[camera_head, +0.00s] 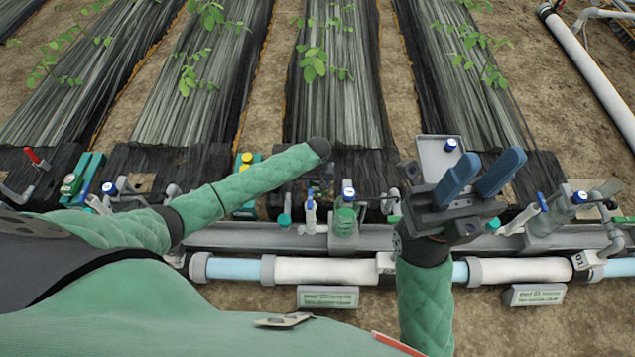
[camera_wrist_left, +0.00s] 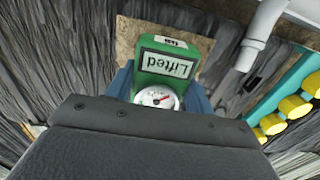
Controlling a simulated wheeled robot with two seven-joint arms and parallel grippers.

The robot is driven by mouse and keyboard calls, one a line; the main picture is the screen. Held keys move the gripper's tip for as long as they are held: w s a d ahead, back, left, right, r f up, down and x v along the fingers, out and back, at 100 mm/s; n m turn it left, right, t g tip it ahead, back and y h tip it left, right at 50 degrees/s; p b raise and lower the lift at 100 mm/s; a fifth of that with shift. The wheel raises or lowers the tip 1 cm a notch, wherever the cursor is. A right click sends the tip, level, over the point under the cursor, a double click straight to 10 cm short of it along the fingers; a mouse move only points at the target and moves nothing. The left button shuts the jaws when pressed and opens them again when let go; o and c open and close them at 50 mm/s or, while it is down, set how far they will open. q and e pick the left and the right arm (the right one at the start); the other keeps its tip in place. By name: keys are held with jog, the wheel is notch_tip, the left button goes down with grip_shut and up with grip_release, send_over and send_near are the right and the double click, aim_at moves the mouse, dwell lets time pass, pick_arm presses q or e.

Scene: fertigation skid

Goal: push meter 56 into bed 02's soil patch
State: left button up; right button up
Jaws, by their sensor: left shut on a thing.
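In the left wrist view my left gripper (camera_wrist_left: 158,88) has its blue fingers on both sides of a green meter (camera_wrist_left: 150,60). The meter has a round white dial, a plate reading "Lifted" upside down, and a small number tag too blurred to read surely. Brown soil (camera_wrist_left: 124,38) of a patch shows beside and behind the meter, between dark sheeting; I cannot tell whether the meter touches it. In the head view my left gripper (camera_head: 319,184) is small and dark below the wrist end, and the meter is not clear there. My right gripper (camera_head: 494,166) is open and empty.
A grey pipe (camera_wrist_left: 258,38) and a teal unit with yellow caps (camera_wrist_left: 293,106) stand to the right in the wrist view. A manifold pipe (camera_head: 330,270) with several blue-capped valves runs across the front. Sheeted beds (camera_head: 335,90) with plants extend behind.

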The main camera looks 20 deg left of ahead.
pick_arm(q)
jog(key=shift+f, duration=0.5)
jog(key=o, duration=1.1)
